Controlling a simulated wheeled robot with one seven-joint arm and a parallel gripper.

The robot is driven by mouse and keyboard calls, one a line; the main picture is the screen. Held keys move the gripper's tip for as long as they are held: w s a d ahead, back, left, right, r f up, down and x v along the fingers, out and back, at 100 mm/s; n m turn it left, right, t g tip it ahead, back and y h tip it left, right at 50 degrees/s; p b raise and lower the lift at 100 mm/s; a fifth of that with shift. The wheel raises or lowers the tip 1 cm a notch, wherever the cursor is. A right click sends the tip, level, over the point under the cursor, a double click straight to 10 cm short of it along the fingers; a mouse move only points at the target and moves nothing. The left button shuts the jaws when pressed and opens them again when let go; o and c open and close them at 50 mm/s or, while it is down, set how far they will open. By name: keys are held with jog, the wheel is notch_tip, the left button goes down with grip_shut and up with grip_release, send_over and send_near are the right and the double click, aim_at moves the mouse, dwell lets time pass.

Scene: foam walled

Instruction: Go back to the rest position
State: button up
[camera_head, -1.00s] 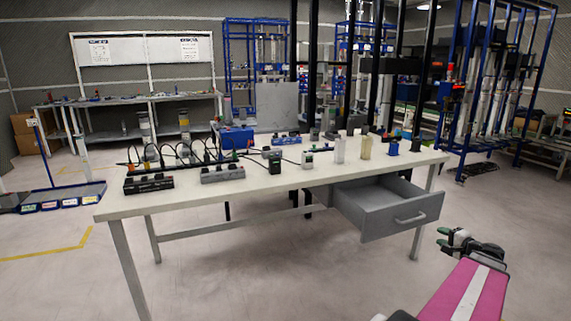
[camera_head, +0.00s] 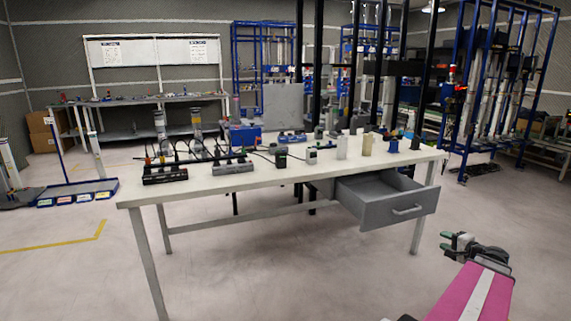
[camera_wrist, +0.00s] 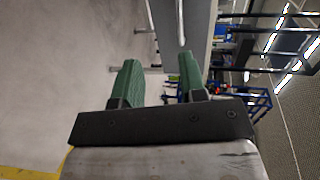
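My gripper (camera_head: 456,240) is at the lower right of the head view, at the end of my pink arm. It is in front of the table and apart from it, below the open drawer. In the wrist view, the two green fingers of my gripper (camera_wrist: 160,82) stand apart with nothing between them. The wrist view is turned on its side, with the floor at left and the table at upper middle.
A white table (camera_head: 240,195) holds small devices, cables and cylinders. Its grey drawer (camera_head: 388,207) is pulled open toward me. Blue racks (camera_head: 495,90) stand behind at right. A blue tray (camera_head: 77,193) lies on the floor at left. The floor before the table is clear.

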jog(key=s+a+f+n+g+h, duration=0.1)
jog(key=a+f+n+g, duration=0.3)
jog(key=a, duration=0.9)
jog(key=s+a+f+n+g+h, duration=0.1)
jog(key=a+f+n+g, duration=0.4)
jog(key=a, duration=0.8)
jog(key=s+a+f+n+g+h, duration=0.1)
jog(key=a+f+n+g+h, duration=0.2)
jog(key=a, duration=1)
jog(key=shift+s+a+f+n+g+h, duration=0.3)
jog(key=shift+f+n+g, duration=0.45)
jog(key=shift+g, duration=0.45)
